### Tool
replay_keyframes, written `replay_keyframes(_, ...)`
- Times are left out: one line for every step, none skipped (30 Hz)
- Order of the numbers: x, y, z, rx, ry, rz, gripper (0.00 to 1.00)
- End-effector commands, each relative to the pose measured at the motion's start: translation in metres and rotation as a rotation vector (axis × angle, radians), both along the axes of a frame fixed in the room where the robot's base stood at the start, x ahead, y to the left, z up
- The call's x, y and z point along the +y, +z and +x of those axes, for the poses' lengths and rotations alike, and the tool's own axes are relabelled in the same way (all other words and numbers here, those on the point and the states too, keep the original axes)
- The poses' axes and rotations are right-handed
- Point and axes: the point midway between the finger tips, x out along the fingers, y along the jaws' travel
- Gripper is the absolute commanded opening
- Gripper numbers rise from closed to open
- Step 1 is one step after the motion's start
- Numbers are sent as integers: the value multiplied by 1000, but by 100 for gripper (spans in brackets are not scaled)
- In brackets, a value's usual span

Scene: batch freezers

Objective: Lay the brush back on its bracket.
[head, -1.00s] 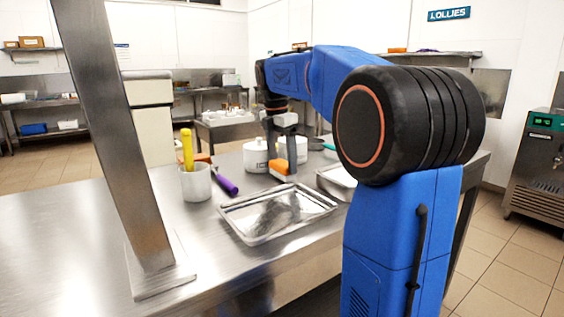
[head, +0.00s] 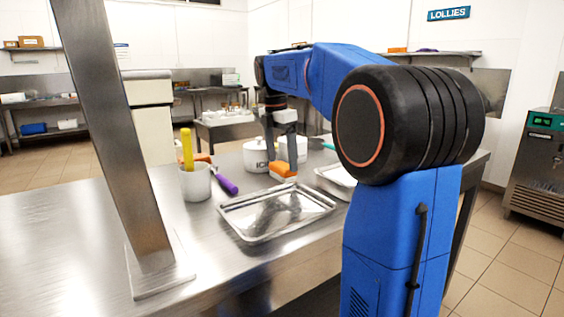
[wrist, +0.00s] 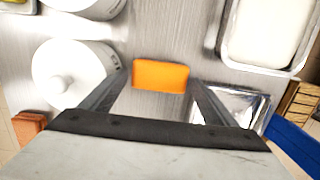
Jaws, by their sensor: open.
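An orange block with a pale underside (head: 283,171) rests on the steel table, beyond the tray; it may be the brush's head, but I cannot tell. My gripper (head: 282,158) is open just above it. In the wrist view the orange block (wrist: 160,76) shows between and beyond the two spread fingertips (wrist: 160,90), with gaps on both sides. A purple handle (head: 228,186) lies on the table beside a white cup (head: 196,182), which holds a yellow-handled tool (head: 187,148). I cannot make out a bracket.
A shiny metal tray (head: 243,235) lies in front of my gripper. White lidded tubs (head: 256,156) stand close behind it, and a pan with white contents (wrist: 268,32) is to the right. A steel post (head: 125,150) rises at left. The table's left front is bare.

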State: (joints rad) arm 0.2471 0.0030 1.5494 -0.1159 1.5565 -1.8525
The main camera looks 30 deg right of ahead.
Motion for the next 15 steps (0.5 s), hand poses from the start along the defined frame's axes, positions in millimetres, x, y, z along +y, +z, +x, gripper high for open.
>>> replay_keyframes(1,9,1,-4,0,-1,81)
replay_keyframes(2,14,1,-3,0,-1,81)
replay_keyframes(3,22,1,-4,0,-1,81)
replay_keyframes(3,28,1,-4,0,-1,81)
replay_keyframes(4,34,1,-4,0,-1,81)
replay_keyframes(5,42,1,-4,0,-1,81)
replay_keyframes(6,48,1,-4,0,-1,81)
replay_keyframes(6,54,1,-4,0,-1,81)
replay_keyframes(7,61,0,-4,0,-1,81)
replay_keyframes(8,66,1,-3,0,-1,81)
replay_keyframes(8,71,1,-4,0,-1,81)
replay_keyframes(9,77,0,-2,0,-1,81)
replay_keyframes(10,82,1,-3,0,-1,81)
replay_keyframes(10,86,0,-2,0,-1,81)
replay_keyframes(11,90,0,-1,0,-1,81)
